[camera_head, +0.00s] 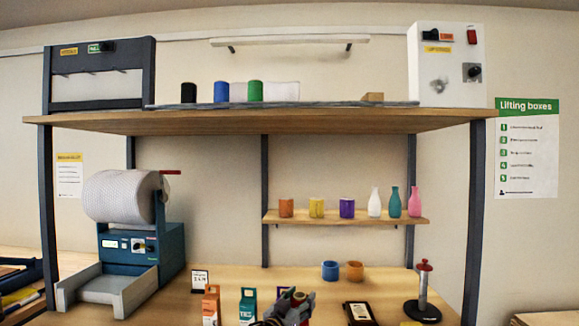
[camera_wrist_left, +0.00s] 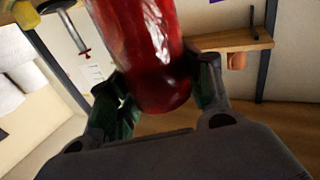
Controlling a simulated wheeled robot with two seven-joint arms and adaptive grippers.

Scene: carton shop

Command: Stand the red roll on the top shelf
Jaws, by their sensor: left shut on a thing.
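The red roll (camera_wrist_left: 140,40) is glossy and fills the upper middle of the left wrist view. My left gripper (camera_wrist_left: 162,88) is shut on it, with one dark finger on each side. In the head view my left gripper (camera_head: 291,303) is at the bottom centre, low in front of the bench; the roll is hard to make out there. The top shelf (camera_head: 290,121) is a wide wooden board high above the gripper. A black roll (camera_head: 188,92), a blue roll (camera_head: 221,91) and a green roll (camera_head: 255,90) stand on it. My right gripper is not in view.
A small shelf (camera_head: 350,217) below holds several coloured rolls and bottles. On the bench, small cartons (camera_head: 248,305) and a red-topped stand (camera_head: 423,295) are near the gripper. A bubble-wrap machine (camera_head: 140,245) is left. The top shelf has room right of the green roll.

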